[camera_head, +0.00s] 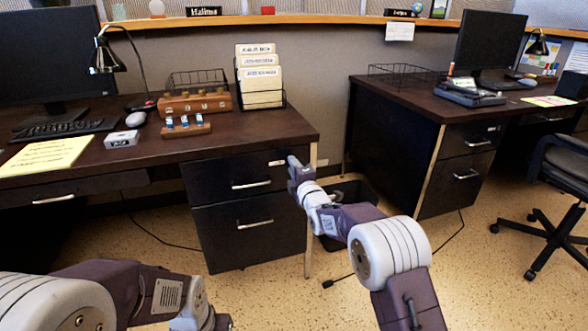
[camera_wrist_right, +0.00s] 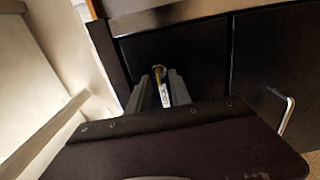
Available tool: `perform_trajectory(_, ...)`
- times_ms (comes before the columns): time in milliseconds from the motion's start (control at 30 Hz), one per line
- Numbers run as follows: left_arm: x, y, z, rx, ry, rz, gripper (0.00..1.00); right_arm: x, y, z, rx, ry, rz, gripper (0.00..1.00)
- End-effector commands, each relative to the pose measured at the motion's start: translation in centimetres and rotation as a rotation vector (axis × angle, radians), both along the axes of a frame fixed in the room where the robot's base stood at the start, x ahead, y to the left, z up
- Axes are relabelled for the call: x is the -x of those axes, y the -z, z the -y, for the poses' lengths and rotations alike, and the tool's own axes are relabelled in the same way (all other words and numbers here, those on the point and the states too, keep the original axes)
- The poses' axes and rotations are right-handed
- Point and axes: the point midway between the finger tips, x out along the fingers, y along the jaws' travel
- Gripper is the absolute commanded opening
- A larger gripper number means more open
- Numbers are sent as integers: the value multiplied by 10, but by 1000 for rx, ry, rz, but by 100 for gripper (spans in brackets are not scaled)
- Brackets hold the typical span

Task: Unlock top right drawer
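The top right drawer (camera_head: 235,178) of the left desk is black with a silver bar handle and appears shut. My right gripper (camera_head: 291,163) is at the upper right corner of its front. In the right wrist view, the two fingers of this gripper (camera_wrist_right: 161,84) stand slightly apart on either side of a small round metal lock piece (camera_wrist_right: 158,71) on the drawer front. A narrow pale and brass-coloured strip shows between the fingers. I cannot tell whether the fingers touch the lock piece. My left arm shows at the lower left; its gripper is out of the picture.
A dark bin (camera_head: 350,193) stands beyond my right wrist. The desktop (camera_head: 285,127) holds a file rack (camera_head: 262,98) and wooden holders. A second desk (camera_head: 405,95) stands at right.

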Motion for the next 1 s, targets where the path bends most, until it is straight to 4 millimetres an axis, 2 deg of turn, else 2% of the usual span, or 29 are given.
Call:
perform_trajectory(167, 0, -8, 0, 0, 0, 0, 36, 12, -3, 4, 1, 0, -2, 25)
perform_trajectory(467, 0, -30, 0, 0, 0, 0, 36, 63, -4, 20, 2, 0, -3, 25)
perform_trajectory(500, 0, -29, 0, 0, 0, 0, 36, 69, -1, 22, 2, 0, -2, 25)
perform_trajectory(533, 0, -19, 0, 0, 0, 1, 36, 73, 4, 24, 1, 0, 1, 25)
perform_trajectory(600, 0, -14, 0, 0, 0, 0, 36, 80, 3, 26, 1, 0, 1, 25)
perform_trajectory(733, 0, -12, 0, 0, 0, 0, 36, 86, 1, 28, 0, 0, 0, 25)
perform_trajectory(1000, 0, -17, 0, 0, 0, 0, 36, 86, -4, 31, 0, 5, 1, 25)
